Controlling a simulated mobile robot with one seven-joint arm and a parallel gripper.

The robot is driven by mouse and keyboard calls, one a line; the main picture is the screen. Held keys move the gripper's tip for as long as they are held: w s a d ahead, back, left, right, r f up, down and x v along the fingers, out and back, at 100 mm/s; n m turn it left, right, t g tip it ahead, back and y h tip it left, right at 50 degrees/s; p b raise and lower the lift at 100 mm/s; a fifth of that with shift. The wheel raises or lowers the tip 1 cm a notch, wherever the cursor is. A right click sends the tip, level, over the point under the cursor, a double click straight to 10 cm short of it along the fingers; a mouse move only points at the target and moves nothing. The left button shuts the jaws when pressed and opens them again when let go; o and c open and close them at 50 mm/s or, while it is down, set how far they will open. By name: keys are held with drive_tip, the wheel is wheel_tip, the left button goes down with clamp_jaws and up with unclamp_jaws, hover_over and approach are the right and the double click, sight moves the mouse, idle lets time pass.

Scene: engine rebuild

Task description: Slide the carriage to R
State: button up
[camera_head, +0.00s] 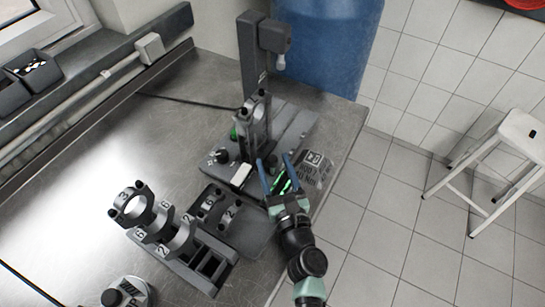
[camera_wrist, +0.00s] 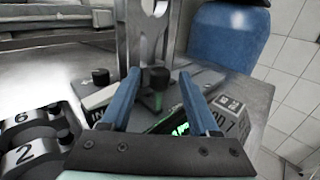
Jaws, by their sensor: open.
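The measuring station (camera_head: 300,135) stands on the bench, with a dark column (camera_head: 255,60). A grey ring-ended rod (camera_head: 258,122) stands upright on it; the rod also shows in the wrist view (camera_wrist: 152,30). I take the part under the rod to be the carriage, but cannot make out its outline or an R mark. My gripper (camera_head: 275,160) is open at the station's front, fingers pointing toward it. In the wrist view, a dark knob (camera_wrist: 159,78) appears between my fingertips (camera_wrist: 159,74); contact cannot be told. Another dark knob (camera_wrist: 100,77) is to the left.
A green-lit display (camera_head: 283,185) lies beneath my gripper, partly hidden. A rack with numbered rings (camera_head: 205,262) and a plate with numbered caps (camera_head: 250,232) stand left. A blue drum (camera_head: 330,45) is behind the bench. A white stool (camera_head: 490,165) stands right on open floor.

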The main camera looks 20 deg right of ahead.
drive_tip(key=shift+w+d, duration=0.1)
drive_tip(key=shift+w, duration=0.8)
clamp_jaws()
idle(0.9)
